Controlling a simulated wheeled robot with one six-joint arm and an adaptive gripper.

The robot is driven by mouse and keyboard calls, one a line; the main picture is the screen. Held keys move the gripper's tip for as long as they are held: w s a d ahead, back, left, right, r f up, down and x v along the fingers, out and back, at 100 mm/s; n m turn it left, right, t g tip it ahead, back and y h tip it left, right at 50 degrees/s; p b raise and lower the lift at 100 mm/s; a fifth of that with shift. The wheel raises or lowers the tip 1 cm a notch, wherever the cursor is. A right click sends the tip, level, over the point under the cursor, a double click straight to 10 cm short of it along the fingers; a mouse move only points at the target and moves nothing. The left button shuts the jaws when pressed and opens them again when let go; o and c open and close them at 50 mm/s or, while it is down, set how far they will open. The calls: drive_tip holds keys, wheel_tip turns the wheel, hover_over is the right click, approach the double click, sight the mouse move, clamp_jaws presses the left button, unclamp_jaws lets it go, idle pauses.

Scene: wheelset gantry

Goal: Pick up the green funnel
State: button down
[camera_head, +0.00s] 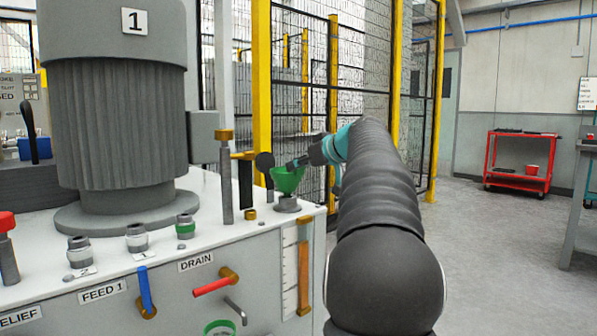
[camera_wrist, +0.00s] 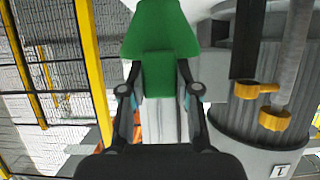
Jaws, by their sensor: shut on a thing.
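The green funnel (camera_head: 287,179) is above the right end of the white machine top in the head view, just over a round grey fitting (camera_head: 288,203). I cannot tell whether it touches the fitting. My gripper (camera_head: 297,162) reaches it from the right, at the end of my dark arm. In the wrist view the funnel (camera_wrist: 160,45) fills the top middle, and my gripper (camera_wrist: 160,90) has its two fingers on either side of the funnel's narrower part. The gripper is shut on the funnel.
The white machine (camera_head: 240,225) carries a large grey motor (camera_head: 120,110) marked 1. A post with a brass cap (camera_head: 225,180) and a dark upright lever (camera_head: 245,182) stand left of the funnel. A yellow-framed mesh fence (camera_head: 333,90) is behind. Open floor (camera_head: 490,240) lies right.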

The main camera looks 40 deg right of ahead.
wheel_tip(320, 180, up, 16)
drive_tip(key=p, duration=0.6)
